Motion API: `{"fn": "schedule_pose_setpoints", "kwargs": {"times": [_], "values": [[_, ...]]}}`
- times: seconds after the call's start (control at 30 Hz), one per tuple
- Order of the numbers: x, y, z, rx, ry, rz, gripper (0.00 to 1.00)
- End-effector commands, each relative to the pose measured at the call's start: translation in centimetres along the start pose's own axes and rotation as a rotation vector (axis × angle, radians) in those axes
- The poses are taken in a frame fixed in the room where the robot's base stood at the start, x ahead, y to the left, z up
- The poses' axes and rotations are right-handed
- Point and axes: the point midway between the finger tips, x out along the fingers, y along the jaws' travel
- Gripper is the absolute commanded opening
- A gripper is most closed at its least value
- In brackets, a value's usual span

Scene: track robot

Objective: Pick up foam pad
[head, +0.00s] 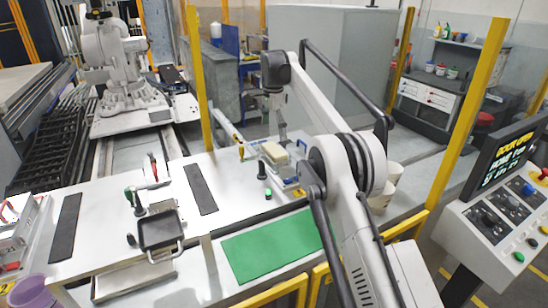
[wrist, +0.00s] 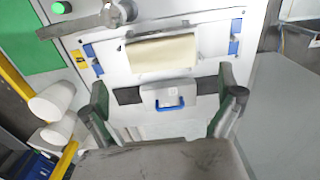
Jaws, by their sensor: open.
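The foam pad is most likely the cream block (head: 273,153) on the white worktop near its far right edge. It also shows in the wrist view (wrist: 162,54), lying flat between two blue brackets, above the fingers in the picture. My gripper (wrist: 165,105) is open and empty in the wrist view, with its two dark green-padded fingers wide apart. The pad is apart from both fingers. In the head view the end of my arm hangs by the pad, and the fingertips are too small to make out.
A white box with a blue handle (wrist: 163,97) shows between the fingers. A black-topped post (head: 262,170) stands close to the pad. A green mat (head: 265,248), black tray (head: 160,232) and dark strip (head: 200,190) lie nearer. White cups (wrist: 52,102) and a yellow post (head: 200,75) are nearby.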

Motion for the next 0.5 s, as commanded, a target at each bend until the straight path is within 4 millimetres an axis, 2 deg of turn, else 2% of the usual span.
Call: {"fn": "schedule_pose_setpoints", "kwargs": {"times": [0.2,0.5], "values": [[2.6,0.0,0.0,0.000,0.000,0.000,1.00],[4.4,-0.1,-0.1,0.000,0.000,0.000,1.00]]}}
